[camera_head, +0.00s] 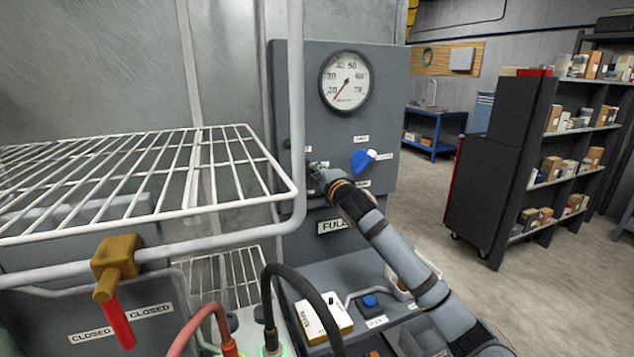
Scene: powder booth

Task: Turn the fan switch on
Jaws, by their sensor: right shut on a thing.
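A grey control panel (392,95) stands ahead, with a round gauge at its top and labelled controls below. My right gripper (317,172) reaches the lower left part of this panel. It is shut on a small control there, which I take to be the fan switch; the gripper hides most of it, so its position cannot be read. A blue knob (362,159) sits to the right of the gripper, turned at a slant, with small labels around it. My left gripper is not in view.
A white wire rack (150,180) and an upright white pipe (296,100) stand close on the left. A red-handled valve (117,310) and hoses (310,290) are in front. The gauge (345,82) needle points low. Shelves (540,170) stand right; the floor between is clear.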

